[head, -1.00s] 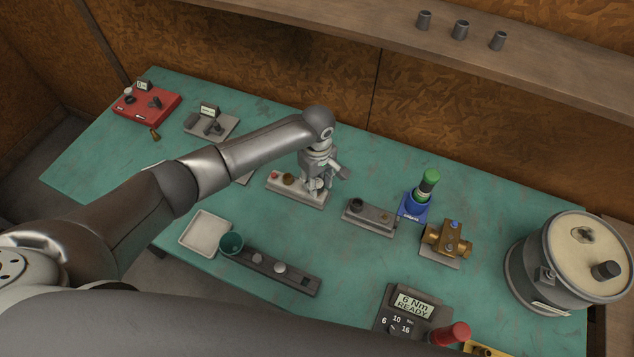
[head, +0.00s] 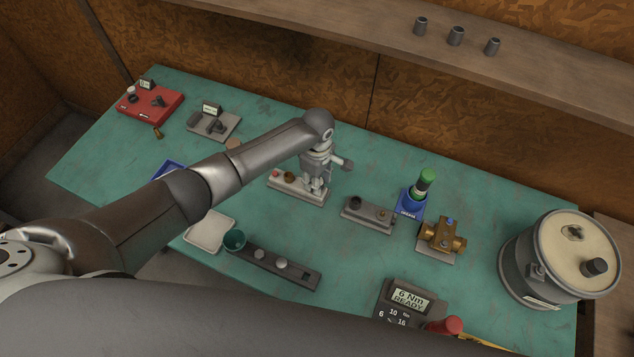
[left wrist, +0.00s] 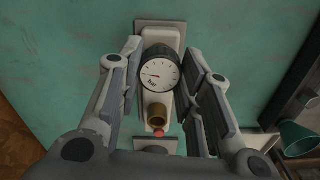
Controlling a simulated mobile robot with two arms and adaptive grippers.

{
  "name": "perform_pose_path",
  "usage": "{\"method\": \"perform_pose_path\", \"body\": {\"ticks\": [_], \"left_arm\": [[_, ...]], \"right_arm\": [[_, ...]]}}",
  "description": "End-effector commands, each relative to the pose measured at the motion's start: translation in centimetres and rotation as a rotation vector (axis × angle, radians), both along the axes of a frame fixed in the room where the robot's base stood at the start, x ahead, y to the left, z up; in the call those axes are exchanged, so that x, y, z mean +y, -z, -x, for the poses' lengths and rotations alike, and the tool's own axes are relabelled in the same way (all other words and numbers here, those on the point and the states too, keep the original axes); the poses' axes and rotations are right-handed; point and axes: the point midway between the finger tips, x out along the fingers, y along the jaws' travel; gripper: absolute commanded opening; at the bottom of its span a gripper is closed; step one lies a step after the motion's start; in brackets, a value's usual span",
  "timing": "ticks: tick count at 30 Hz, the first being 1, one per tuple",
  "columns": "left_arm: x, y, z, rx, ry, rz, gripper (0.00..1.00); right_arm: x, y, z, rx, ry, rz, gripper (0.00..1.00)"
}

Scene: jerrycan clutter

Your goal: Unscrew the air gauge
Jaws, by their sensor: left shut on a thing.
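The air gauge (left wrist: 160,74) has a round white dial marked "bar" and a dark rim. It sits on a pale narrow block (left wrist: 158,35), with a brass fitting (left wrist: 156,116) and a red button (left wrist: 159,132) on the same block. My left gripper (left wrist: 161,80) is shut on the gauge, with one finger pad on each side of its rim. In the head view my left gripper (head: 315,186) is over the right end of the block, and it hides the gauge there. My right gripper is not in view.
Right of the block stand a grey fixture (head: 368,214), a green-capped bottle (head: 424,183) in a blue holder, a brass valve (head: 441,233) and a large drum (head: 559,262). Nearer are a white tray (head: 209,231), a teal cup (head: 235,240) and a torque display (head: 409,300).

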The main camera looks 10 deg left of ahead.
Motion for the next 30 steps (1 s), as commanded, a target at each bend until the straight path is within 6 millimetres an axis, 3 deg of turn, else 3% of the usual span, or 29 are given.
{"method": "perform_pose_path", "body": {"ticks": [12, 24, 30], "left_arm": [[-0.01, -0.04, -0.01, 0.000, -0.414, 0.001, 0.09], [-0.03, -0.06, -0.01, 0.000, -0.477, 0.001, 0.09], [-0.07, -0.07, 0.01, 0.002, -0.743, 0.002, 0.09]], "right_arm": [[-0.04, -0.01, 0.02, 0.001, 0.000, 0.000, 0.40], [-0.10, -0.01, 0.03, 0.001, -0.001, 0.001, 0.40], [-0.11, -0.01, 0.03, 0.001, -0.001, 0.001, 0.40]]}}
